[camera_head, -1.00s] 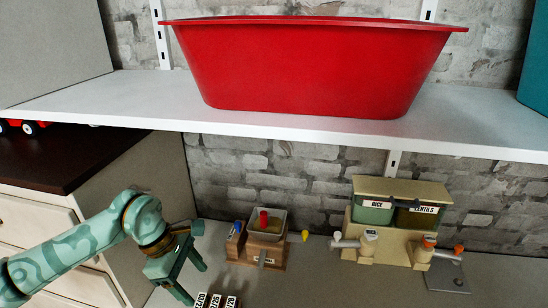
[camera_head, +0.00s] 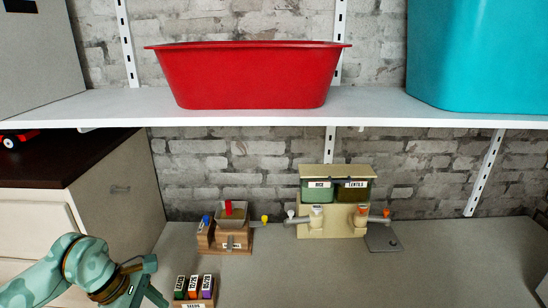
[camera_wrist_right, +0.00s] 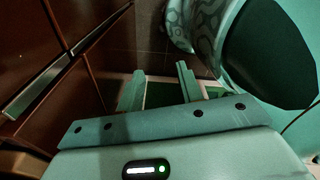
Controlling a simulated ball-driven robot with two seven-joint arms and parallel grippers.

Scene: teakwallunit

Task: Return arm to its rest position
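My left gripper (camera_head: 147,297) is at the lower left of the head view, at the end of my green patterned arm. Its fingers point down and look apart, with nothing seen between them; the picture's lower edge cuts off part of it. It is left of a small wooden rack labelled seeds (camera_head: 194,304), with a gap between them. My right gripper (camera_wrist_right: 160,85) shows only in the right wrist view. Its two green fingers are apart and empty.
A white shelf (camera_head: 240,115) carries a red tub (camera_head: 245,78) and a teal bin (camera_head: 480,55). On the grey counter (camera_head: 300,270) stand a wooden grinder-like box (camera_head: 222,235) and a rice-and-lentils dispenser (camera_head: 335,210). In the right wrist view, brown panels with a metal handle (camera_wrist_right: 45,85) are close at left.

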